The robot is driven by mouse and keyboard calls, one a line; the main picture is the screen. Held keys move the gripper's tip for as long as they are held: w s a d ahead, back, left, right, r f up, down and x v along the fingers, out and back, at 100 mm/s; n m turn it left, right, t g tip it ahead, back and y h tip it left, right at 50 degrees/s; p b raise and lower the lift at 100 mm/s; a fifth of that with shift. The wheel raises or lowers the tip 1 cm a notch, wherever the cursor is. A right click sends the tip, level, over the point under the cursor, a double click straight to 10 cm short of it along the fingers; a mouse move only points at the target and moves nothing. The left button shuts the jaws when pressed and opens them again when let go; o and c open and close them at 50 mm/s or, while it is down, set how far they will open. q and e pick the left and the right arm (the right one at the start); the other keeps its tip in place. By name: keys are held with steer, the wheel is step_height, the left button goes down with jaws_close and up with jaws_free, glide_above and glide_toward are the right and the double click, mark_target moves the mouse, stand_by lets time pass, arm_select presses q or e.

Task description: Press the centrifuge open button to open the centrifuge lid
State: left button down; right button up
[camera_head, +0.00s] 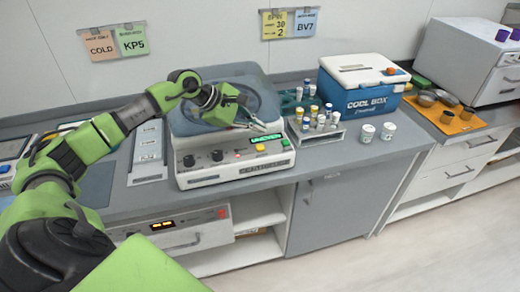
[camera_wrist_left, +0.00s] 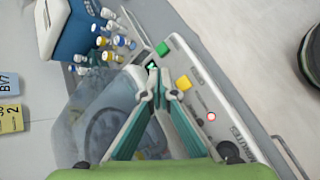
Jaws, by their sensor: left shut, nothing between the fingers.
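The centrifuge (camera_head: 200,178) is a white machine with a blue-grey lid (camera_head: 242,78) on the counter. I cannot tell for sure whether the lid is shut. Its front panel has dark knobs, a red light (camera_wrist_left: 211,117), a yellow button (camera_wrist_left: 183,83), a green button (camera_wrist_left: 162,48) and a lit green display. Which button opens the lid is not readable. My left gripper (camera_head: 258,125) is shut and empty, above the rear edge of the panel. In the left wrist view its fingertips (camera_wrist_left: 152,68) are near the yellow and green buttons; contact cannot be told. My right gripper is not in view.
A rack (camera_head: 320,137) of capped vials stands close right of the centrifuge, with two white jars (camera_head: 367,133) beyond it. A blue cool box (camera_head: 360,88) stands behind.

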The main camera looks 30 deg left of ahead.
mark_target(258, 147)
arm_select(q)
step_height(258, 147, down, 4)
steer(key=b, duration=0.3)
steer(key=shift+f, duration=0.25)
stand_by(1.0)
steer(key=shift+f+b, duration=0.35)
steer(key=shift+b, duration=0.15)
steer(key=shift+f+b, duration=0.55)
steer(key=shift+b, duration=0.1)
stand_by(0.7)
stand_by(0.3)
steer(key=shift+r+p, duration=0.4)
steer(key=shift+r, duration=0.55)
steer(key=shift+r, duration=0.15)
